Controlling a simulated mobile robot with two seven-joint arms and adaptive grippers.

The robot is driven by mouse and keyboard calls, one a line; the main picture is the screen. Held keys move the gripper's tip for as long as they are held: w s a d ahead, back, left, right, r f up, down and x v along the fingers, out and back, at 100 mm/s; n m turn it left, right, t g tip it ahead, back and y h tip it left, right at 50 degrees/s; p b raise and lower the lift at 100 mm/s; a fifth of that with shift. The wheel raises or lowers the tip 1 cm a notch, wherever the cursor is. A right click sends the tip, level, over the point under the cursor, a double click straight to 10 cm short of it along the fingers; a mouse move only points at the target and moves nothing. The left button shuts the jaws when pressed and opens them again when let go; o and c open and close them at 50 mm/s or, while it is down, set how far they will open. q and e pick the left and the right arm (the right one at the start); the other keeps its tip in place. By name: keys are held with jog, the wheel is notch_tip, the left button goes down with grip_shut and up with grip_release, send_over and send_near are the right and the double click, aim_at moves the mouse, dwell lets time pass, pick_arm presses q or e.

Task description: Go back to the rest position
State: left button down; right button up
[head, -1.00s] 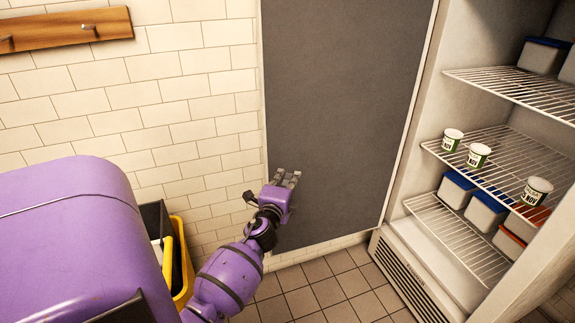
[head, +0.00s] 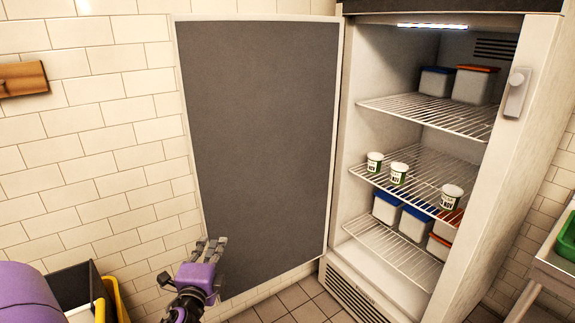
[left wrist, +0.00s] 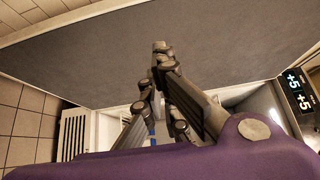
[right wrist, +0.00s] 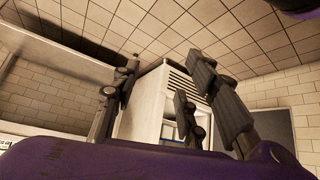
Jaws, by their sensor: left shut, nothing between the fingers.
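My left gripper (head: 209,246) shows at the bottom of the head view, in front of the grey inner face of the open fridge door (head: 258,130). In the left wrist view its fingertips (left wrist: 161,48) meet, with nothing between them. My right gripper is outside the head view. In the right wrist view its fingers (right wrist: 160,90) stand apart with nothing visible between them. The open fridge (head: 350,200) stands on the right in the head view, and its upper part (right wrist: 152,112) shows beyond the right fingers.
Three small tubs, one of them the left tub (head: 374,163), stand on the middle wire shelf. Lidded boxes sit on the top shelf (head: 430,115) and lower shelf. A metal table with a green tray (head: 568,238) is at right.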

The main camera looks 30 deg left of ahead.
jog(key=shift+w, duration=0.2)
pick_arm(q)
jog(key=s+d+f+n+g+h+p, duration=0.2)
jog(key=s+d+f+n+h+p, duration=0.25)
jog(key=d, duration=0.45)
jog(key=s+d+f+n+g+h+p, duration=0.1)
jog(key=s+d+f+n+h, duration=0.1)
jog(key=s+d+f+n, duration=0.5)
jog(key=s+d+f+g+h+p, duration=0.1)
jog(key=s+d+f+g+p, duration=0.1)
jog(key=s+d, duration=0.6)
jog(key=s+d+f+g+h+p, duration=0.1)
jog(key=s+d+h+p, duration=0.1)
jog(key=s+d, duration=0.6)
jog(key=s+p, duration=0.1)
jog(key=s, duration=0.1)
jog(key=shift+s+d+f+g, duration=0.3)
jog(key=shift+f+g, duration=0.05)
jog(key=shift+g, duration=0.05)
pick_arm(e)
notch_tip(320, 180, up, 10)
jog(key=w+a+t, duration=0.1)
jog(key=w, duration=0.1)
jog(key=shift+w+r, duration=0.25)
jog(key=shift+w, duration=0.15)
jog(key=shift+w, duration=0.2)
jog(key=shift+w+a+r, duration=0.1)
jog(key=shift+w+r, duration=0.05)
jog(key=shift+w, duration=0.2)
